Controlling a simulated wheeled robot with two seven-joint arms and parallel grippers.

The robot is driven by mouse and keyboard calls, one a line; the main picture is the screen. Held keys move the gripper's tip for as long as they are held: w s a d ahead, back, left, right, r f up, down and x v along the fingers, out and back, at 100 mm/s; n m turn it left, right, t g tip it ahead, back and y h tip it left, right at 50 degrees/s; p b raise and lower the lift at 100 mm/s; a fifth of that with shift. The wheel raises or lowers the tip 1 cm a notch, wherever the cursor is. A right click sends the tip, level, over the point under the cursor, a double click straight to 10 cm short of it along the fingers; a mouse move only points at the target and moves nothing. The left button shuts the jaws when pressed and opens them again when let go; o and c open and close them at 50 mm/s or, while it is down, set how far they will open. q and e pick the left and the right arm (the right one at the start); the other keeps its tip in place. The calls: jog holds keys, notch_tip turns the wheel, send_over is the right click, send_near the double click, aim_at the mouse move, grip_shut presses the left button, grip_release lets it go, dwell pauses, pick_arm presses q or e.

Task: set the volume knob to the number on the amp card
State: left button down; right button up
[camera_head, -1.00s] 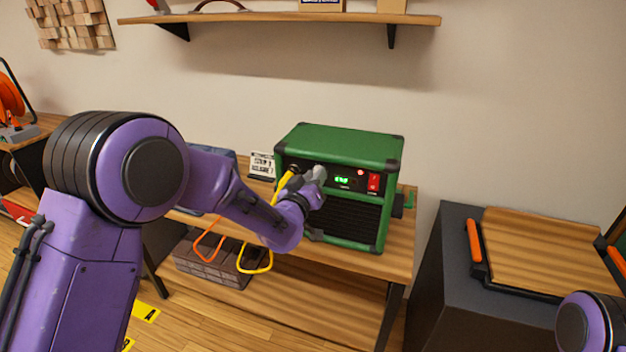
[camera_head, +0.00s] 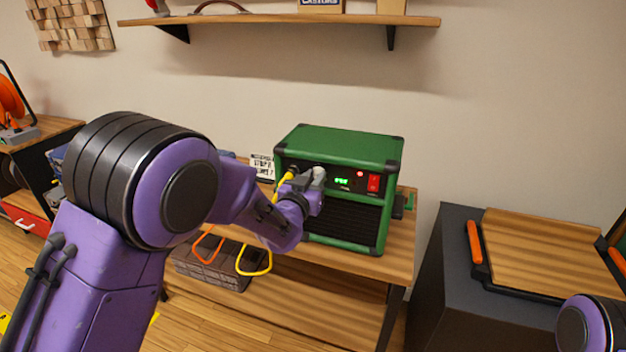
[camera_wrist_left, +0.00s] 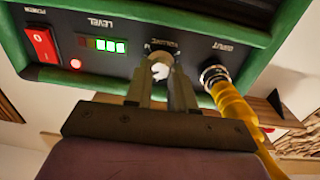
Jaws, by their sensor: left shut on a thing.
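The green amp (camera_head: 345,149) stands on the wooden bench. Its black front panel has a volume knob (camera_wrist_left: 161,70), which shows between the fingers in the left wrist view. My left gripper (camera_head: 317,176) is at the panel; its fingers (camera_wrist_left: 160,76) are shut on the knob from both sides. The knob's pointer and the dial numbers are largely hidden by the fingers. A green level display (camera_wrist_left: 103,44) is lit beside it. The white amp card (camera_head: 262,167) stands left of the amp; its print is too small to read surely. My right gripper is out of view.
A yellow cable (camera_wrist_left: 232,104) plugs into the input socket close beside my left fingers. A red power switch (camera_head: 373,182) is at the panel's right. A shelf (camera_head: 280,19) hangs above. A dark cabinet (camera_head: 440,270) stands at right.

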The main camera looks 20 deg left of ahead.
pick_arm(q)
jog(key=shift+f, duration=0.2)
jog(key=c, duration=1)
grip_release()
jog(key=shift+r, duration=0.1)
jog(key=shift+o, duration=0.2)
jog(key=s+b, duration=0.2)
jog(key=s, duration=0.8)
jog(key=shift+s+a, duration=0.25)
jog(key=shift+a, duration=0.1)
